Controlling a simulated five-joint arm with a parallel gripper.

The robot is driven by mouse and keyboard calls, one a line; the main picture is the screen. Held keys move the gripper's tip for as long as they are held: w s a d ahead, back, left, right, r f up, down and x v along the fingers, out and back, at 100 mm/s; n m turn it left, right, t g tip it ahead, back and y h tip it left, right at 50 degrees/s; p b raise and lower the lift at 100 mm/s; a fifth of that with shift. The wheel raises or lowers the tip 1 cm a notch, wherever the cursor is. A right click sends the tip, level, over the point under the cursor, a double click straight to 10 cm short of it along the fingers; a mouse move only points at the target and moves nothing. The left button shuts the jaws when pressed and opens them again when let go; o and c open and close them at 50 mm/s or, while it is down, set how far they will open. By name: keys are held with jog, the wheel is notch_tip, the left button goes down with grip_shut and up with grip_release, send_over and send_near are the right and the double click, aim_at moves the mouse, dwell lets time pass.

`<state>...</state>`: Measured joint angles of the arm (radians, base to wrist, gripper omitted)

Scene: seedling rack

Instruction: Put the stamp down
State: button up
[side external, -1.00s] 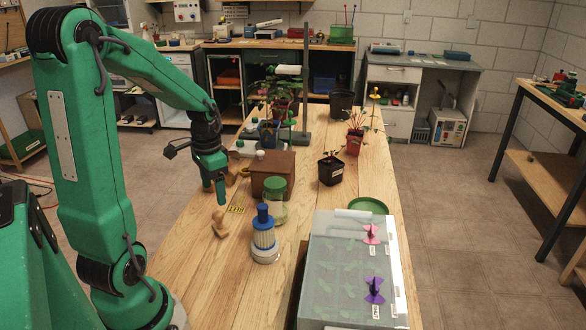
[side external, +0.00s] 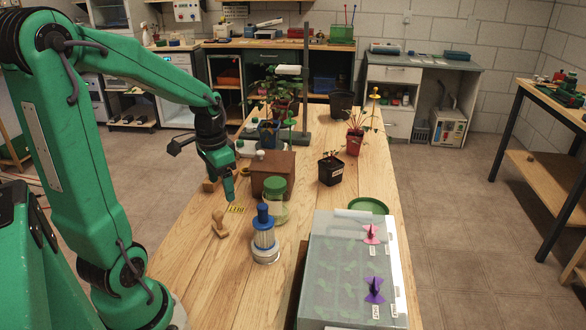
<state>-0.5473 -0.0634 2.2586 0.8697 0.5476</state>
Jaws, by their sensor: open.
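A small light-wood stamp (side external: 219,226) is on the wooden table, left of the blue-topped clear container. Its knob end points up in the picture; I cannot tell whether it stands or lies tilted. My gripper (side external: 229,194) points down above the table, just up and to the right of the stamp in the picture, apart from it. It is open, with nothing seen between the fingers, though the far finger is mostly hidden. A yellow marked patch (side external: 236,209) lies on the table close below the fingertips.
The blue-topped container (side external: 264,240), a green-lidded jar (side external: 275,200) and a brown box (side external: 272,174) stand right of my gripper. A clear-lidded seedling tray (side external: 335,270) is at the front right. Potted plants (side external: 330,170) stand farther back. The table's front left is clear.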

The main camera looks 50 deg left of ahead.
jog(key=s+d+r+t, duration=0.2)
jog(key=d+r, duration=0.2)
jog(key=d, duration=0.4)
jog(key=s+d+r+t, duration=0.2)
jog(key=d+r, duration=0.3)
jog(key=d, duration=0.3)
jog(key=shift+s+d+r+t, duration=0.2)
jog(key=shift+s+t, duration=0.1)
jog(key=shift+t, duration=0.2)
